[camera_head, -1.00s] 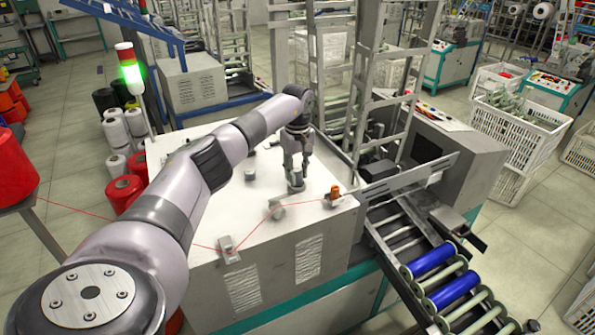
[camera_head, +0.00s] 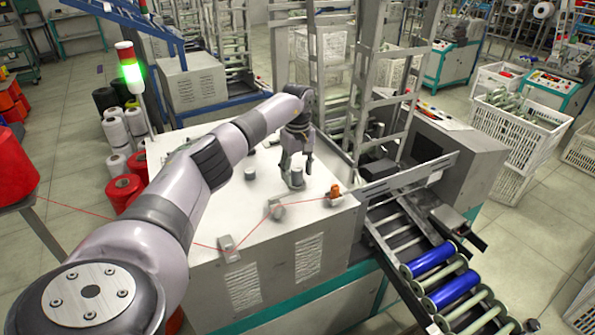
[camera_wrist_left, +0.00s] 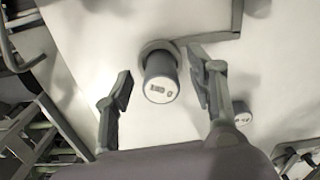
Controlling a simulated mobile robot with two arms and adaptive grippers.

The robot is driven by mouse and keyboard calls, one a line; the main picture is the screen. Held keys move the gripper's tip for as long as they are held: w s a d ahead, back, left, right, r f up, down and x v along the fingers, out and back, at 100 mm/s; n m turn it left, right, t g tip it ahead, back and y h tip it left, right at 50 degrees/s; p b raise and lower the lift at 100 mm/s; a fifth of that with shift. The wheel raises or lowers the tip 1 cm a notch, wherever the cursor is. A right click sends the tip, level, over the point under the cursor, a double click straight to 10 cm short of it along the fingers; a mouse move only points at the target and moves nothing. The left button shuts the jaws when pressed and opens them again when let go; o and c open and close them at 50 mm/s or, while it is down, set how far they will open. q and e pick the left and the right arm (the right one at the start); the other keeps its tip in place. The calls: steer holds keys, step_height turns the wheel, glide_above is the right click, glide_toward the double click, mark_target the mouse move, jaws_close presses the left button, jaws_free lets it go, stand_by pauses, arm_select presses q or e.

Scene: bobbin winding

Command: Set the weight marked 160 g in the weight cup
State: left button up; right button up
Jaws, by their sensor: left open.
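A grey cylindrical weight with a pale top (camera_head: 297,177) stands upright on the white machine top. In the left wrist view its top carries a dark marking that appears to read 160 g (camera_wrist_left: 160,90). A grey round rim, which looks like the weight cup (camera_wrist_left: 150,46), shows around its far, lower end; its depth is hidden. My left gripper (camera_head: 296,169) is open just above the weight. In the left wrist view its fingers stand on either side, with gaps to the weight. A second, smaller-looking weight (camera_head: 250,174) stands apart, also in the wrist view (camera_wrist_left: 243,118). My right gripper is not in view.
A red thread (camera_head: 120,224) runs past a small metal block (camera_head: 228,246) and a grey round guide (camera_head: 277,211) to an orange-topped part (camera_head: 335,191). A metal frame (camera_head: 380,90) rises behind, right of my gripper. The left of the machine top is fairly clear.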

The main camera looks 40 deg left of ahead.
arm_select(q)
step_height(320, 180, up, 12)
stand_by(0.6)
stand_by(1.4)
